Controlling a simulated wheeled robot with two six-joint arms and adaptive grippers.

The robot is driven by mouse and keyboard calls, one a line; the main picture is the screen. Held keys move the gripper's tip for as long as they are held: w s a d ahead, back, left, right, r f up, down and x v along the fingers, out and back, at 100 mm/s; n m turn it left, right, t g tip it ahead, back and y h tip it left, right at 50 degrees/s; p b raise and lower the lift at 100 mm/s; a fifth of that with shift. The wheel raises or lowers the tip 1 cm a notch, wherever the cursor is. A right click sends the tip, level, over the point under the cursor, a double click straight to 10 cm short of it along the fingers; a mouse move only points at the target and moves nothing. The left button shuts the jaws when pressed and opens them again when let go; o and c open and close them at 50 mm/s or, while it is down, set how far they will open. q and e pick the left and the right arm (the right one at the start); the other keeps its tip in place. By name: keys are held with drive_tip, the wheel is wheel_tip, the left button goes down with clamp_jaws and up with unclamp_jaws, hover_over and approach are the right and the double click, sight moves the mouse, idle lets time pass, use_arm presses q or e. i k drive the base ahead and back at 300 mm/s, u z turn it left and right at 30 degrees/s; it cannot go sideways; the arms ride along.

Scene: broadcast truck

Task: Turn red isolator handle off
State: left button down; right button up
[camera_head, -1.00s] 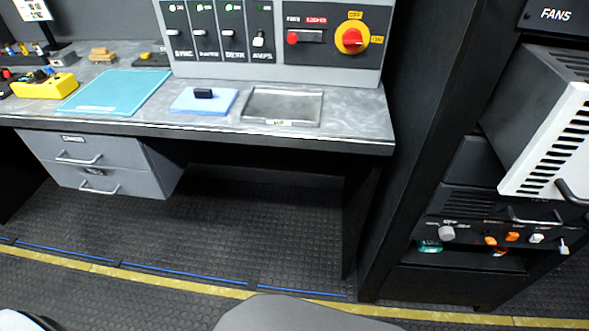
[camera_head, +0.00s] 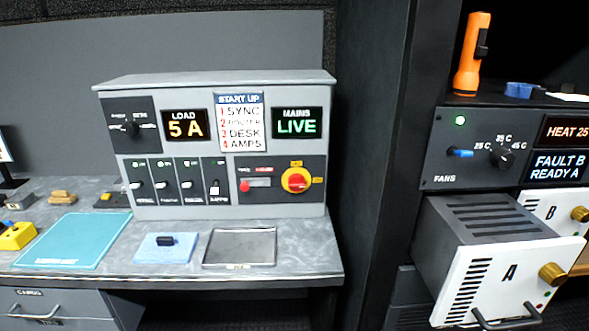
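The red isolator handle (camera_head: 297,181) sits on a round yellow plate (camera_head: 284,186) at the lower right of the grey control panel. Yellow labels stand above and to the right of the plate; their lettering is too small to read surely here. A display marked MAINS (camera_head: 297,123) above it reads LIVE in green. Left of the handle is a small red knob (camera_head: 244,186) beside a grey slot. Neither of my grippers is in view.
The desk (camera_head: 305,240) below the panel holds a teal mat (camera_head: 62,240), a blue pad with a black piece (camera_head: 165,241) and a grey tray (camera_head: 207,250). Right, past a dark upright, drawer unit A (camera_head: 500,280) juts from the rack. An orange torch (camera_head: 468,60) stands above.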

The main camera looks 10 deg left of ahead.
sight(296, 182)
drive_tip(key=z, duration=0.05)
drive_tip(key=k, duration=0.35)
drive_tip(key=z, duration=1.15)
drive_tip(key=i, duration=1.5)
drive_tip(key=u, duration=0.9)
